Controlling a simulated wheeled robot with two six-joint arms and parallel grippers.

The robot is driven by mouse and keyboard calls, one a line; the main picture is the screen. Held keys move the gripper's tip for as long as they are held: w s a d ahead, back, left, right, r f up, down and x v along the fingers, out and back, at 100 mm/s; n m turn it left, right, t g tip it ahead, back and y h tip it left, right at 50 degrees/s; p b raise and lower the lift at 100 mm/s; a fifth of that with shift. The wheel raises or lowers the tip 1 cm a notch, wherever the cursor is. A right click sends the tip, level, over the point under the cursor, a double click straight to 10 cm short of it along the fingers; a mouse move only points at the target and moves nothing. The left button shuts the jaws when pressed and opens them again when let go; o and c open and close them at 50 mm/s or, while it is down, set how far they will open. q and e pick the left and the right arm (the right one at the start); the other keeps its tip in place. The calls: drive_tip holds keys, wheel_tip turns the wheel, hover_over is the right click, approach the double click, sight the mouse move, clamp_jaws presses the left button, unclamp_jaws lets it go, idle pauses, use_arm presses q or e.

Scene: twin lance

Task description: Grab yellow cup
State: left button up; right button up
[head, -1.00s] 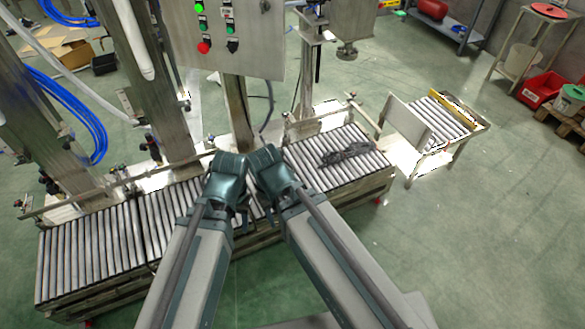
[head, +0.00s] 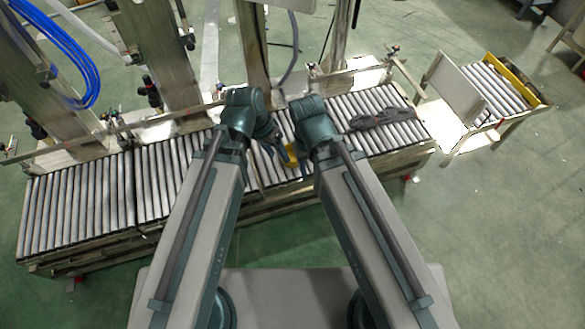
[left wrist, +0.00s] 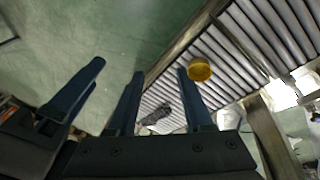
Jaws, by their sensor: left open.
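The yellow cup (head: 291,153) shows as a small yellow patch between my two wrists in the head view, partly hidden by them. In the left wrist view the round yellow cup (left wrist: 200,69) is on the conveyor rollers, just past the right-hand fingertip. My left gripper (left wrist: 160,71) is open and empty, with two dark blue fingers apart; the cup is not between them. In the head view my left gripper (head: 278,148) is close to the cup's left. At the left of the wrist view are more dark fingers, probably my right gripper (left wrist: 95,74); its opening is unclear.
The roller conveyor (head: 90,205) runs across in front of me. A dark tangled thing (head: 380,118) lies on its rollers at the right. A metal rail (head: 120,133) and posts stand along its back. A small roller cart (head: 490,95) stands at the right.

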use_arm(q)
drive_tip(key=w+a+f+m+t+h+b, duration=0.15)
drive_tip(key=w+f+b, duration=0.25)
drive_tip(key=f+b, duration=0.55)
drive_tip(key=w+d+f+m+t+h+b, duration=0.1)
drive_tip(key=w+f+t+h+b, duration=0.15)
drive_tip(key=w+f+b, duration=0.5)
drive_tip(key=t+h+b, duration=0.3)
drive_tip(key=t+b, duration=0.2)
drive_tip(key=b, duration=1.6)
approach(289, 146)
drive_tip(key=b+x, duration=0.2)
drive_tip(key=shift+w+b, duration=0.2)
drive_tip(key=shift+b, duration=0.15)
drive_tip(key=shift+d, duration=0.1)
drive_tip(key=b+x, duration=0.2)
drive_tip(key=x, duration=0.3)
drive_tip(key=shift+d+f, duration=0.2)
drive_tip(key=shift+f, duration=0.05)
